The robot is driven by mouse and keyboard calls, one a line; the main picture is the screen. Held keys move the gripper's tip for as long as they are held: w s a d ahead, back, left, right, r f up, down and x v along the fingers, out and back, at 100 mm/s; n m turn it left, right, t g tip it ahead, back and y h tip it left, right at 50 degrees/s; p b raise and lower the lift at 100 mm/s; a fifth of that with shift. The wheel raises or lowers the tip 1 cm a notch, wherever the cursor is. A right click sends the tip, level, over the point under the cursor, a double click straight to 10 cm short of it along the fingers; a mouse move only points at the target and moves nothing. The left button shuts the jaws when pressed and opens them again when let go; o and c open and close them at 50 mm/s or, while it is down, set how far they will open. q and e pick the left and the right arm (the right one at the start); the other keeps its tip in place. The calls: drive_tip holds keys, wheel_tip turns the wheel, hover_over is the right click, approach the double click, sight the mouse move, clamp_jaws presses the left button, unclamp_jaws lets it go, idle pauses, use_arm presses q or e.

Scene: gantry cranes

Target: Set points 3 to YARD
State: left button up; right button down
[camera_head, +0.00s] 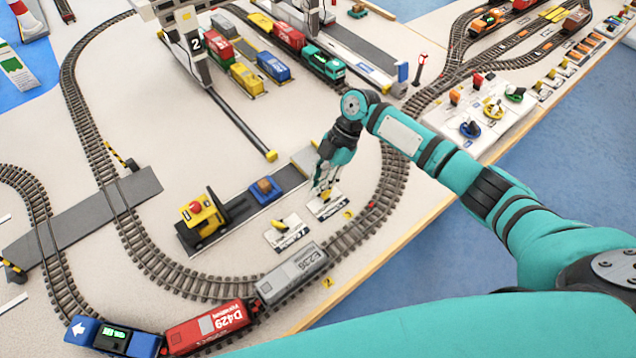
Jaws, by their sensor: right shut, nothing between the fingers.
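My right gripper (321,188) is shut and empty. Its fingertips are right at the yellow lever (326,196) on a small white plate (331,208); I cannot tell whether they touch. The fingers partly hide this lever, so its setting is unclear. A second white plate (278,239) with a yellow lever (285,225) lies to the lower left. The lettering on both plates is too small to read, so I cannot tell which is points 3. My left gripper is not in view.
A blue locomotive (112,338), a red wagon (208,326) and a grey wagon (292,274) stand on the near track. A yellow vehicle (203,222) stands left of the plates. A lever panel (490,112) is at the right, beyond my right arm.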

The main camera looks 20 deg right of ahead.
drive_tip(key=shift+r+p, duration=0.4)
drive_tip(key=shift+r, duration=0.25)
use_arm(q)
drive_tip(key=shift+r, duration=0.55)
use_arm(e)
drive_tip(key=s+a+r+p, duration=0.1)
drive_tip(key=a+r+p, duration=0.2)
drive_tip(key=a+p, duration=0.1)
use_arm(q)
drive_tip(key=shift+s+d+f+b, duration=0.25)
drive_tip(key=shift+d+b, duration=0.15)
drive_tip(key=shift+b, duration=1.85)
use_arm(e)
drive_tip(key=w+d+r, duration=0.2)
drive_tip(key=d+r, duration=0.3)
drive_tip(key=d, duration=0.2)
drive_tip(key=shift+w+d+r, duration=0.25)
drive_tip(key=shift+d+r, duration=0.05)
drive_tip(key=shift+r, duration=0.05)
